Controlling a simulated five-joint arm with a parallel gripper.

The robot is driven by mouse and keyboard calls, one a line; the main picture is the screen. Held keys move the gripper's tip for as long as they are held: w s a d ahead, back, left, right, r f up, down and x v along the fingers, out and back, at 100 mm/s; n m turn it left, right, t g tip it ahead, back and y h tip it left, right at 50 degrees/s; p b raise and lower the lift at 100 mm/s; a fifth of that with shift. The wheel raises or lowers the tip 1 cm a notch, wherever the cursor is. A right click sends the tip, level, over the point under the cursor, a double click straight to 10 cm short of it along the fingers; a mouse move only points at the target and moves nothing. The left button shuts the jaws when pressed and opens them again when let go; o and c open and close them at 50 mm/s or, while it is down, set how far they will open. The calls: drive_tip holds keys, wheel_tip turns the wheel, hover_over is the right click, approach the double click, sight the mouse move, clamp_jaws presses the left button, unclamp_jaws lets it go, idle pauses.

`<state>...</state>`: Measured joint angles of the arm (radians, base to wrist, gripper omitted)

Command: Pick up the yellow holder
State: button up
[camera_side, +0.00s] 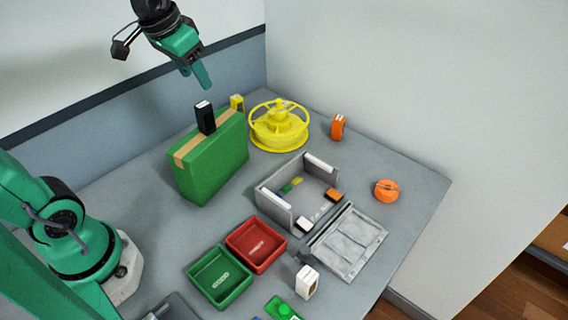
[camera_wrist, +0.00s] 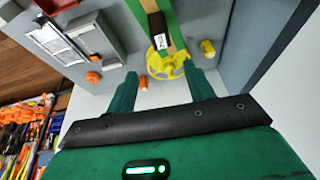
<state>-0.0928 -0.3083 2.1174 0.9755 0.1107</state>
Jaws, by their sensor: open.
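The yellow holder (camera_side: 237,102) is a small upright block. It stands behind the green box, partly hidden by it, beside a yellow reel. In the wrist view the yellow holder (camera_wrist: 208,47) shows to the right of the reel, just beyond the right finger's tip. My gripper (camera_side: 204,82) is high above the table, up and left of the holder in the side view. In the wrist view my gripper (camera_wrist: 160,71) has its two green fingers spread apart with nothing between them.
A black holder (camera_side: 205,117) stands on the taped green box (camera_side: 222,164). The yellow reel (camera_side: 279,128) is close to the yellow holder. An orange holder (camera_side: 338,127), grey tray (camera_side: 277,208), red bin (camera_side: 257,244) and green bin (camera_side: 220,277) are farther off. A wall runs behind.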

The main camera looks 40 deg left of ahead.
drive_tip(key=w+a+f+g, duration=0.15)
drive_tip(key=w+a, duration=0.25)
drive_tip(key=w, duration=0.5)
drive_tip(key=g, duration=0.3)
hover_over(237, 106)
drive_tip(key=w+a, duration=0.1)
drive_tip(key=shift+m+t, duration=0.25)
drive_tip(key=shift+m, duration=0.05)
wheel_tip(237, 106, down, 18)
drive_tip(key=shift+w+r, duration=0.15)
drive_tip(key=shift+w+a+f, duration=0.1)
drive_tip(key=shift+a+f, duration=0.15)
drive_tip(key=shift+f, duration=0.05)
drive_tip(key=shift+f, duration=0.15)
drive_tip(key=shift+f, duration=3.75)
drive_tip(key=c, duration=1.1)
